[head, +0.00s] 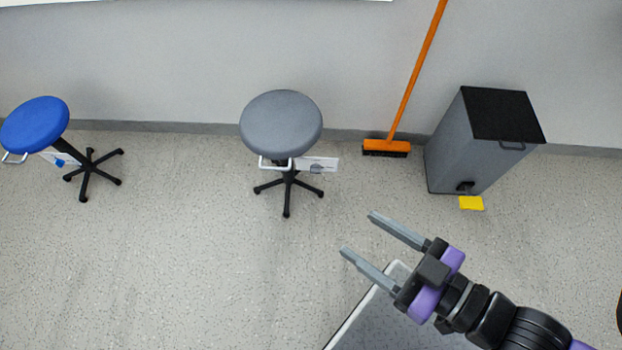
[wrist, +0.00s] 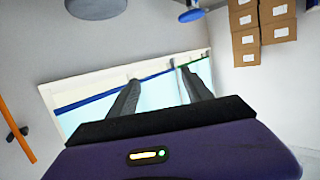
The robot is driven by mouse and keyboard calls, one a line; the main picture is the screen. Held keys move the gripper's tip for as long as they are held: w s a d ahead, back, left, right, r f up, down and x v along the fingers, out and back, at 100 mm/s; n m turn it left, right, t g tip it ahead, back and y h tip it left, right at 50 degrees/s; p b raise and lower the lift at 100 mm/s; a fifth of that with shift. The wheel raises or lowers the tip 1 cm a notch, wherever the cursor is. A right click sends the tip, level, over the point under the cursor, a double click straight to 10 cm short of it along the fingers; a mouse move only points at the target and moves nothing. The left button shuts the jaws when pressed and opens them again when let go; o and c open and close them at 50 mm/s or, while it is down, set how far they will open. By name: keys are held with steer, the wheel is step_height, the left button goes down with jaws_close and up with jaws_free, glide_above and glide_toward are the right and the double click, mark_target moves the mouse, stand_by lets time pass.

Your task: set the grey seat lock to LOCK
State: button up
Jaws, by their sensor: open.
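The grey stool (head: 281,124) stands near the wall in the head view. A white label plate (head: 330,164) sticks out under the right of its seat, with a small grey knob (head: 316,169) on it. The plate's lettering and the knob's setting are too small to read. My gripper (head: 358,234) is open and empty, to the lower right of the stool and well apart from it. In the wrist view, its two fingers (wrist: 160,90) point at a framed window-like area, and a round grey shape (wrist: 96,8) is cut off at the top.
A blue stool (head: 35,126) with its own plate and blue knob stands at the left. Stacked boxes (wrist: 262,22) show in the wrist view.

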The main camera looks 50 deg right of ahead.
steer(key=w+d+f+h+b, duration=0.1)
steer(key=w+f+b, duration=1.05)
steer(key=f, duration=0.45)
steer(key=w+d+f+h+b, duration=0.1)
steer(key=w+f+b, duration=1.05)
steer(key=f, duration=0.45)
steer(key=m+g+h+b, duration=0.7)
steer(key=m+h, duration=0.2)
steer(key=m, duration=0.2)
glide_toward(315, 171)
steer(key=b+x, duration=0.1)
steer(key=x, duration=0.6)
steer(key=shift+w+d+f+b, duration=0.15)
steer(key=shift+d+b, duration=0.15)
